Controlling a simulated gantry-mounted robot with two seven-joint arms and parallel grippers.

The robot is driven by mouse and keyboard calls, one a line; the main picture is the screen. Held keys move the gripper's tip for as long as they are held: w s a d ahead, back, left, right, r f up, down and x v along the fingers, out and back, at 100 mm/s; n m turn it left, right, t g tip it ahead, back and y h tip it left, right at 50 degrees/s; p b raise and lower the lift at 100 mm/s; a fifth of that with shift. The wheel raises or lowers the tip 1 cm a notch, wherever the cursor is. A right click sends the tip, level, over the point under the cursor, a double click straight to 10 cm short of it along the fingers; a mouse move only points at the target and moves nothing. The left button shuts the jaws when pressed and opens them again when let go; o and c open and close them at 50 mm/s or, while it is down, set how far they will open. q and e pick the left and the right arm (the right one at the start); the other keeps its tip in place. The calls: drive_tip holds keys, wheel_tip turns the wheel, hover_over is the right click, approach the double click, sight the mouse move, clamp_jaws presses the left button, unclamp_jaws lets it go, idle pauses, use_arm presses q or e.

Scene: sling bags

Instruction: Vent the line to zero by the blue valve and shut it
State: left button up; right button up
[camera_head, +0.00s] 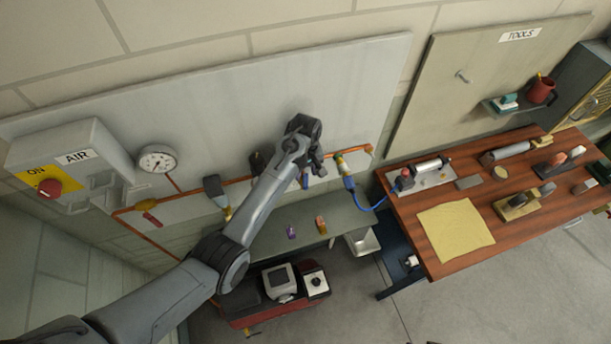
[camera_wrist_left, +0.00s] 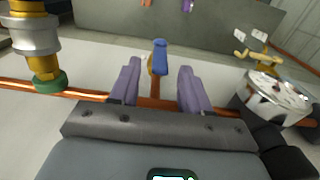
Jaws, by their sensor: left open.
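The blue valve handle (camera_wrist_left: 160,56) stands upright on the copper pipe in the left wrist view, between the two fingers of my left gripper (camera_wrist_left: 160,72). The gripper is open, with a gap on each side of the handle. In the head view my left gripper (camera_head: 314,162) is at the pipe along the wall panel, and it mostly hides the valve. The round pressure gauge (camera_head: 157,159) is on the panel to the left; its needle is too small to read. My right gripper is out of view.
The copper pipe (camera_head: 148,205) carries a red-handled valve (camera_head: 151,219) near the AIR box (camera_head: 75,165). A shelf (camera_head: 270,238) with small coloured items is below the pipe.

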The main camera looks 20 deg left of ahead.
sight(305, 182)
use_arm(q)
drive_tip(key=shift+f, duration=2.05)
clamp_jaws()
